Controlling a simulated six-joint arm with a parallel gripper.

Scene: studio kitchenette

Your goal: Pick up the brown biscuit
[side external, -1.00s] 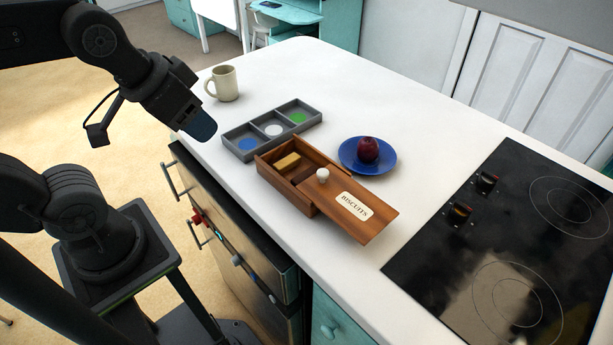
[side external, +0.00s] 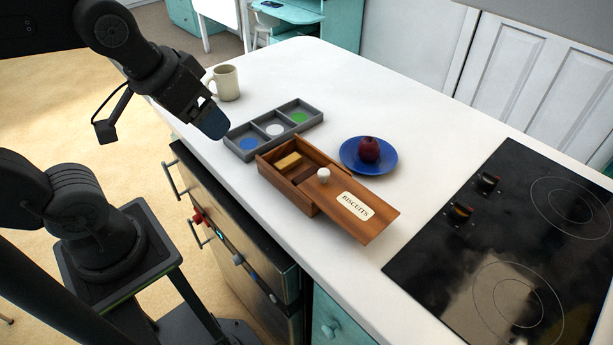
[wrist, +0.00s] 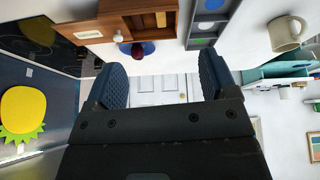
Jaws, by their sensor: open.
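The wooden biscuit box (side external: 282,181) stands on the counter with its lid (side external: 335,200), marked BISCUITS, slid partly off to the lower right. In the open part lies a yellow biscuit (side external: 288,161). A darker brown piece, which looks like the brown biscuit (side external: 301,172), lies beside it, partly shaded near the lid. My gripper (side external: 212,123) is in the air left of the box, near the divided tray, and holds nothing. In the wrist view its two blue fingers (wrist: 162,77) are spread apart, with the box (wrist: 126,8) at the top edge of the picture.
A grey tray (side external: 259,133) with blue, white and green marked compartments sits behind the box. A blue plate (side external: 384,164) with a dark red apple (side external: 368,149) is right of it. A cream mug (side external: 226,83) stands at the far left. A black hob (side external: 500,255) fills the right.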

